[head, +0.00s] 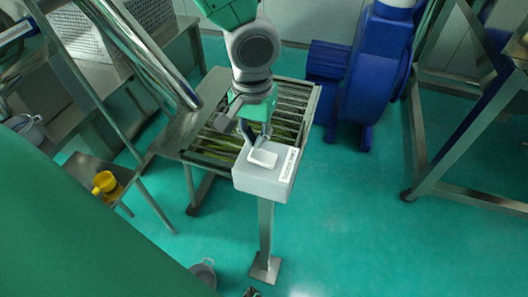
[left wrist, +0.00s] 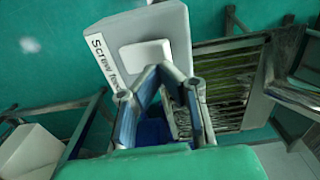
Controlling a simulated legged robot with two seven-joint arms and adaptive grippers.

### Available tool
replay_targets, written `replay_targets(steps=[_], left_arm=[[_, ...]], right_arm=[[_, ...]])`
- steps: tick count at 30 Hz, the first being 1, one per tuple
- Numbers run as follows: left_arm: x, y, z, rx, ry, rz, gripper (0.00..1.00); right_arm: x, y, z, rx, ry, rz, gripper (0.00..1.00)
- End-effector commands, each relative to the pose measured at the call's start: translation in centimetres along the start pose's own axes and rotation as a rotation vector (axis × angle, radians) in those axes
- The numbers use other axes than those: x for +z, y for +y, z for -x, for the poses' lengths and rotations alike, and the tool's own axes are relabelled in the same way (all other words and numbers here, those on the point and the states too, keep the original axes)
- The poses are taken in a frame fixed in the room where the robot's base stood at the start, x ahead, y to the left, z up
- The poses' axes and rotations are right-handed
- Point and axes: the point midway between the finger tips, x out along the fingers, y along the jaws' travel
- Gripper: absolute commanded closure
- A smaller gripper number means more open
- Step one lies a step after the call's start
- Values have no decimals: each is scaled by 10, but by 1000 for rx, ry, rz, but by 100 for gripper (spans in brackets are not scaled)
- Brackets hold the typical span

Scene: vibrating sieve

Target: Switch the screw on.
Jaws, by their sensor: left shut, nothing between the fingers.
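A light grey control box (head: 262,184) stands on a metal post, with a raised white switch plate (head: 263,158) on its top face. A white label strip (head: 289,165) lies beside the plate. In the left wrist view the box (left wrist: 172,22), the switch plate (left wrist: 145,56) and the label (left wrist: 103,60), which begins "Screw", show beyond the fingers. My left gripper (head: 256,141) is shut and empty, its tips at the edge of the switch plate. They also overlap the plate's lower edge in the left wrist view (left wrist: 163,70). I cannot tell whether they touch it. My right gripper is not in view.
A slatted metal table (head: 300,100) stands right behind the box. A blue machine (head: 375,70) is at the back right, and a metal frame (head: 420,150) is farther right. A yellow cup (head: 104,182) sits on a low shelf at left. The green floor right of the post is clear.

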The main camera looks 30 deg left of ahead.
Motion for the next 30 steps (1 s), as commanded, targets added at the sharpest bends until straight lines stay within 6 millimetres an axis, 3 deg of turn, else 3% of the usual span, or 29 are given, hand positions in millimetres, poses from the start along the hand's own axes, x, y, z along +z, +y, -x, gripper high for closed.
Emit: replay_targets(steps=[30], left_arm=[[0,0,-16,-1,-1,0,100]], right_arm=[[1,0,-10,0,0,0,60]])
